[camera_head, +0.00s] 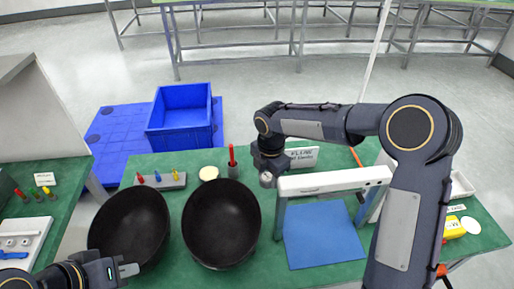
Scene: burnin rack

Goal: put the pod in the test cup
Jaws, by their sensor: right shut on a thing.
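My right gripper (267,172) hangs just left of the white-topped frame, shut on a small greyish round piece (266,180), which may be the pod; its lower part is hard to make out. A small dark cup (233,171) with a red stick standing in it is just left of this gripper. I cannot tell whether it is the test cup. My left gripper (130,269) is at the lower left, by the near edge of the left black bowl (129,226). Its jaw opening is not clear.
A second black bowl (222,223) stands mid-table. A white-topped frame (334,181) stands over a blue mat (322,235). A grey rack (159,181) holds coloured pegs; a beige disc (209,173) lies beside it. A blue crate (180,117) stands beyond the green table.

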